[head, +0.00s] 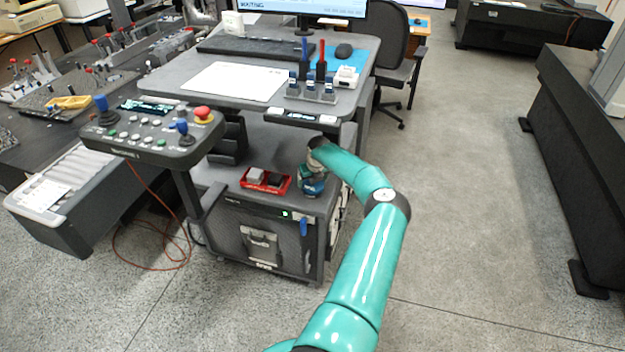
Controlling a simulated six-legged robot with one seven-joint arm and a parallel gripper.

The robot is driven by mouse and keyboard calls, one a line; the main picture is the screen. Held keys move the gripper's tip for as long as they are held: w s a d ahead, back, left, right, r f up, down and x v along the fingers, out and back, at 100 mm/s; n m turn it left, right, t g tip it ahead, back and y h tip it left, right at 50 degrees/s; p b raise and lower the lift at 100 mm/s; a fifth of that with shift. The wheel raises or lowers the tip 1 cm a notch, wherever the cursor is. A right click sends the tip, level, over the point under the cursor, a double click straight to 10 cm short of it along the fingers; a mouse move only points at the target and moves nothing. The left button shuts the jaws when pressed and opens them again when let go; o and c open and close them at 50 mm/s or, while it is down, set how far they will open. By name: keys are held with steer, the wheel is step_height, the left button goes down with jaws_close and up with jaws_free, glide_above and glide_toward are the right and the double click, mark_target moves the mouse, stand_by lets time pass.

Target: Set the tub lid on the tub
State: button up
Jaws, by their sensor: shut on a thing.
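My gripper (310,178) is at the end of my teal arm, low over the right side of the dark cabinet top, right of a red tray. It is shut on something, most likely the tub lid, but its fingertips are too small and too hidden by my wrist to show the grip. A small blue round thing (313,189) shows right under my gripper. I cannot tell whether it is the tub, the lid or both, or whether they touch.
The red tray (280,190) with a grey and a black block stands just left of my gripper. A control panel (150,133) with joysticks stands further left. The desk (180,83) rises behind. The floor (470,200) at right is clear.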

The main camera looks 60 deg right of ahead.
steer(key=shift+f, duration=0.25)
steer(key=o, duration=0.7)
steer(key=shift+r, duration=0.1)
